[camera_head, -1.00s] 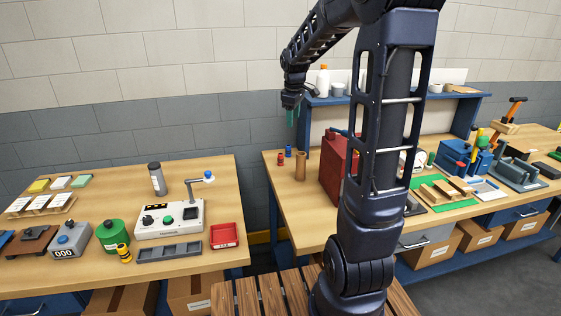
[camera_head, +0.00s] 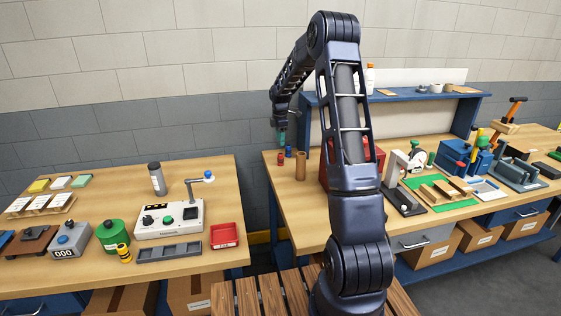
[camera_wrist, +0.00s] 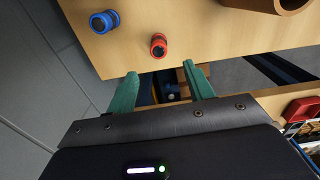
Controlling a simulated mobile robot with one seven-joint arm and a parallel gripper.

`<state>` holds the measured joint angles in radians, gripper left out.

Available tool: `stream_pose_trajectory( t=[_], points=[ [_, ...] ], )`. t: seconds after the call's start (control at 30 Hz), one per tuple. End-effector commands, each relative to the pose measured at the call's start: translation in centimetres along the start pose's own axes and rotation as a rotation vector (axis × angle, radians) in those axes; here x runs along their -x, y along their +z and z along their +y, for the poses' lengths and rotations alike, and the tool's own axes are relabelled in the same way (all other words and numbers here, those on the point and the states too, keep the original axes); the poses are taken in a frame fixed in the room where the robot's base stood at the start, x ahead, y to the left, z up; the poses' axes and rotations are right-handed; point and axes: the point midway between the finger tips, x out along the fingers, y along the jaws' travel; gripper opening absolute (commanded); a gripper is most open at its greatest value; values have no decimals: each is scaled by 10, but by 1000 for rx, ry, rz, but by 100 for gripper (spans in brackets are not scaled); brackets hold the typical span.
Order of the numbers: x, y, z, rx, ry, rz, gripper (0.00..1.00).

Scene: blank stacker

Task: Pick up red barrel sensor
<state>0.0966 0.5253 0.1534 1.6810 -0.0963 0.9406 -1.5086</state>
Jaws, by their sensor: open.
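The red barrel sensor (camera_head: 281,159) is a small red cylinder standing near the back left corner of the right bench. It also shows in the wrist view (camera_wrist: 158,46), upright with a dark round top. My gripper (camera_head: 282,139) is above it in the head view, with its fingers pointing down. In the wrist view my gripper (camera_wrist: 162,78) has two green fingers spread apart with nothing between them. The red sensor lies just beyond the fingertips, closer to the right one.
A similar blue barrel (camera_wrist: 104,21) stands to the left of the red one. A brown tube (camera_head: 300,166) stands to the right. The wooden bench (camera_head: 287,198) has its edge close to the red sensor. The grey wall (camera_wrist: 30,85) is near on the left.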

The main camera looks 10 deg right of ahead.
Motion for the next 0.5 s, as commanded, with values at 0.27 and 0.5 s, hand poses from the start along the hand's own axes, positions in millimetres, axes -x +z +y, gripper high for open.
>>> stream_pose_trajectory(
  t=[0.27, 0.5],
  points=[
    [-22, 0, 2, 11, -5, 1, 52],
    [-54, 0, 2, 10, -4, 1, 52]
  ],
)
